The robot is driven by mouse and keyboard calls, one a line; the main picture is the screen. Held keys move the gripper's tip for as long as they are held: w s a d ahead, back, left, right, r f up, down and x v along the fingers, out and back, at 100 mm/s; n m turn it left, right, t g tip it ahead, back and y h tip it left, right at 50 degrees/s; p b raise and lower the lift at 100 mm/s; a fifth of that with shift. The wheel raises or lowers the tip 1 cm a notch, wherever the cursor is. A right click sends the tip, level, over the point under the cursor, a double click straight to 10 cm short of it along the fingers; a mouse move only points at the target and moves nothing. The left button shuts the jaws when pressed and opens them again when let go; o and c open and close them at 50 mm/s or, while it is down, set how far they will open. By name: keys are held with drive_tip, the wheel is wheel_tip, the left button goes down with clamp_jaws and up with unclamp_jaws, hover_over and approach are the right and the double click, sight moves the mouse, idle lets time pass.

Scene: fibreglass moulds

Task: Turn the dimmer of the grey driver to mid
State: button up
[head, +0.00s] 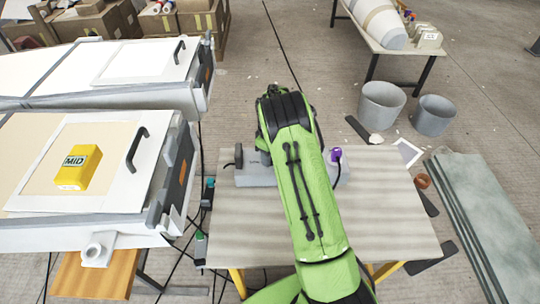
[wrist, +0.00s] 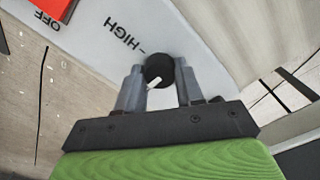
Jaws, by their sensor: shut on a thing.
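The grey driver (head: 252,178) lies on the table, its middle hidden behind my green arm in the head view. In the wrist view its pale grey face (wrist: 205,25) carries the words HIGH and OFF, upside down. The black round dimmer knob (wrist: 158,68) has a white pointer mark toward the lower left of the picture. The dash beside HIGH is at the knob's upper left, and the pointer is not on it. My gripper (wrist: 160,76) is shut on the knob, one finger on each side. The gripper is hidden in the head view. No MID mark shows on the driver.
The table (head: 400,225) has bare room right of my arm. A purple-topped item (head: 336,155) stands at the driver's right end. Buckets (head: 382,105) stand on the floor beyond.

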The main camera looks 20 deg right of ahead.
drive_tip(key=o, duration=1)
drive_tip(key=shift+o, duration=0.2)
wheel_tip(320, 180, up, 16)
drive_tip(key=p, duration=0.3)
drive_tip(key=shift+f, duration=0.2)
